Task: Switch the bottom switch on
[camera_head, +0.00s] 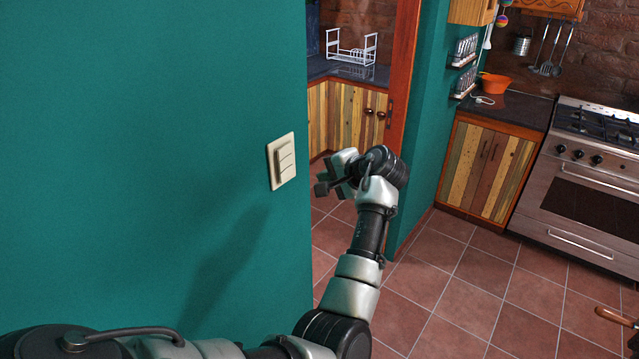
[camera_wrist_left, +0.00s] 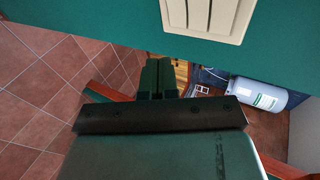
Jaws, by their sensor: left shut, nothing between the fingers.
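A cream switch plate (camera_head: 274,180) with several stacked rockers is on the teal wall, near its right edge. The bottom switch (camera_head: 288,174) is the lowest rocker; whether it is on or off cannot be told. My left gripper (camera_head: 321,188) is to the right of the plate and slightly lower, apart from it, with its fingers shut and empty. In the left wrist view the shut fingertips (camera_wrist_left: 158,78) point past the wall's edge, and the plate (camera_wrist_left: 205,33) is at the top, cut off by the frame. My right gripper is not in view.
The teal wall (camera_head: 150,120) ends just right of the plate at a doorway. Beyond are wooden cabinets (camera_head: 487,165), a stove (camera_head: 585,190) and a white dish rack (camera_head: 352,48). Tiled floor (camera_head: 440,280) is open on the right. A grey-white cylinder (camera_wrist_left: 262,95) shows in the left wrist view.

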